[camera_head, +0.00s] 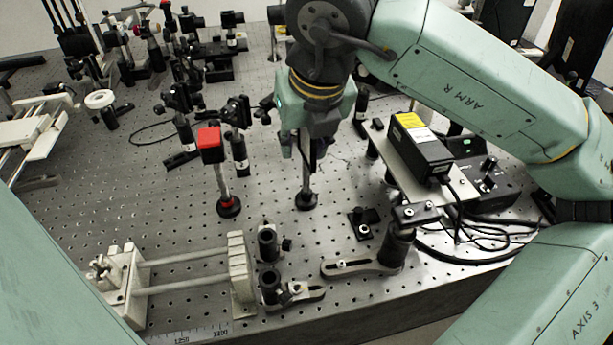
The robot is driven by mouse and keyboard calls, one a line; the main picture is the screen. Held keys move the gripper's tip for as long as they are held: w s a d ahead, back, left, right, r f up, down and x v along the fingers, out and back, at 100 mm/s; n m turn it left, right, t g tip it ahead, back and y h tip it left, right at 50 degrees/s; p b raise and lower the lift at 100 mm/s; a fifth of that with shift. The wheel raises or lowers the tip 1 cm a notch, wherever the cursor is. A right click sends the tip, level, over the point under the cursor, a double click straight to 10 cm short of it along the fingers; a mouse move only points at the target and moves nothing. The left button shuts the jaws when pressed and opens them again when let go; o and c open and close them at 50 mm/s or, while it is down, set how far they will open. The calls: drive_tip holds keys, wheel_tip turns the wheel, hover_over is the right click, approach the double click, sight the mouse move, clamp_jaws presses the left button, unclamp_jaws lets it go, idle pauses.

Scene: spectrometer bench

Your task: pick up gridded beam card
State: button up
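My gripper (303,148) points down over the middle of the optical bench, just above and in front of a post (306,178) on a round dark base. A dark, bluish upright piece (319,149) shows beside the fingers at the top of that post. I cannot tell whether it is the gridded beam card or part of my gripper. No grid pattern can be made out anywhere in this view. The fingers are small and dark here, so I cannot tell whether they are open or hold anything.
A red-faced block (210,144) stands on a post left of my gripper. A black box with a yellow label (420,148) sits at right with cables. Black post holders (268,243) and a pale rail frame (240,268) are at the front.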

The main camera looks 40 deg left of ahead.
clamp_jaws()
idle(0.3)
idle(0.7)
